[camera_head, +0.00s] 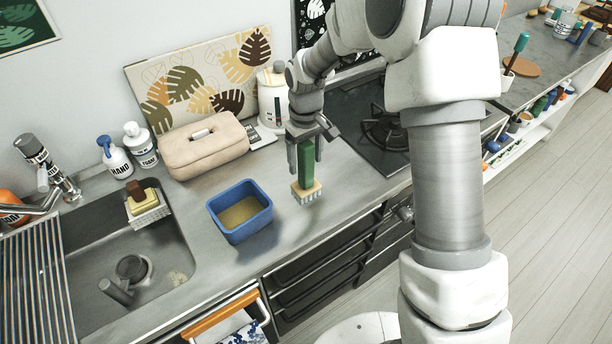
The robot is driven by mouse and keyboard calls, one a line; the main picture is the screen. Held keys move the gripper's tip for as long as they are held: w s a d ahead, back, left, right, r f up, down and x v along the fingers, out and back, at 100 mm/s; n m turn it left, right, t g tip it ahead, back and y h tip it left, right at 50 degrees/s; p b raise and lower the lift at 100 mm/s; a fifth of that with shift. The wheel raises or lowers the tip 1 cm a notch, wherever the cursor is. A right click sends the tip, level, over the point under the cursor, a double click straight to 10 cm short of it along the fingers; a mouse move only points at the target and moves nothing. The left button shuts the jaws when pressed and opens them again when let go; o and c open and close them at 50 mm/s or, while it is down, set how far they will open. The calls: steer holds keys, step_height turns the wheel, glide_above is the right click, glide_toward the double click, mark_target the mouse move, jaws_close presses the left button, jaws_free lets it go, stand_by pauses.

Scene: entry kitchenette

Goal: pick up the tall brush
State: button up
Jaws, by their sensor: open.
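The tall brush (306,163) has a green upright handle and a pale tan head with light bristles pointing down. It stands on the counter to the right of the blue tub, as far as I can see. My gripper (307,168) comes down over it from above with its jaws open. One finger is to the left of the green handle and the other is behind it to the right. The top of the handle is hidden by the gripper body. I cannot tell whether either finger touches the handle.
A blue tub (238,228) sits left of the brush, and a beige case (203,150) lies behind it. A white canister (273,97) stands close behind my gripper. The stove (375,125) is to the right. The sink (104,262) is at left. The counter's front edge is near.

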steer(key=shift+f, duration=0.45)
steer(key=shift+c, duration=0.3)
jaws_close()
steer(key=shift+r, duration=0.1)
stand_by(0.8)
